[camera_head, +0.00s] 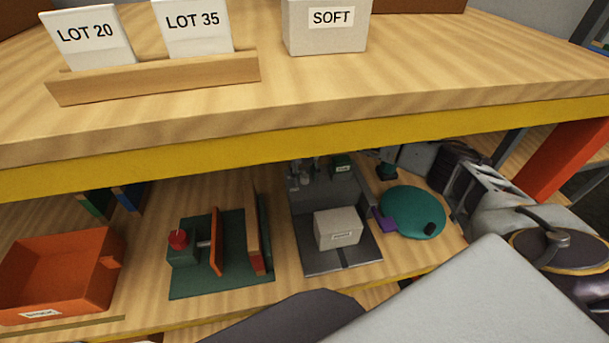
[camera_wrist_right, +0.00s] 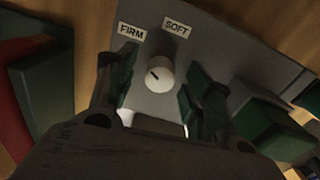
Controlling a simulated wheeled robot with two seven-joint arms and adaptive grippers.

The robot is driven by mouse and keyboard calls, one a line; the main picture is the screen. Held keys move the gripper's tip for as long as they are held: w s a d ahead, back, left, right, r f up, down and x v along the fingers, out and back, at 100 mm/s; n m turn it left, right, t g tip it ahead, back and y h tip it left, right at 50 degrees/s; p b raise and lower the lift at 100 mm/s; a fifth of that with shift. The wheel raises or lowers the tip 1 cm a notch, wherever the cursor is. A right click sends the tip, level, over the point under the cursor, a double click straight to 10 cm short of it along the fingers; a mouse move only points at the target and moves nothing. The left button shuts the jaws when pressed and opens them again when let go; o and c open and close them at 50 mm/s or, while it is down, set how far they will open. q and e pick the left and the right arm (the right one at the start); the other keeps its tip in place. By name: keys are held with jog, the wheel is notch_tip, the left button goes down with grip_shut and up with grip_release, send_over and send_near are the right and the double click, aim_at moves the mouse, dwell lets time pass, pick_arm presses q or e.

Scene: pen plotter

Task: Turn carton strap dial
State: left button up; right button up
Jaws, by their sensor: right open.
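The white round dial (camera_wrist_right: 159,75) sits on a grey plate (camera_wrist_right: 200,62) in the right wrist view. Labels FIRM (camera_wrist_right: 132,32) and SOFT (camera_wrist_right: 177,28) are above it, and its dark mark points up and left, towards FIRM. My right gripper (camera_wrist_right: 160,88) is open, its green-padded fingers on either side of the dial with gaps visible. In the head view my right gripper (camera_head: 388,166) reaches in under the upper shelf from the right, beside the grey strapping machine (camera_head: 310,255). A pale carton (camera_head: 337,230) stands on that machine. My left gripper is out of view.
A SOFT card (camera_head: 328,20) stands on the upper bench, whose yellow front edge (camera_head: 250,150) overhangs the lower shelf. An orange bin (camera_head: 60,270), a green fixture with a red knob (camera_head: 178,239) and a teal disc (camera_head: 412,212) stand on the lower shelf.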

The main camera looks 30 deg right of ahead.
aim_at(305, 175)
notch_tip(305, 175, up, 11)
jog(key=shift+r, duration=0.15)
dwell(0.5)
dwell(0.6)
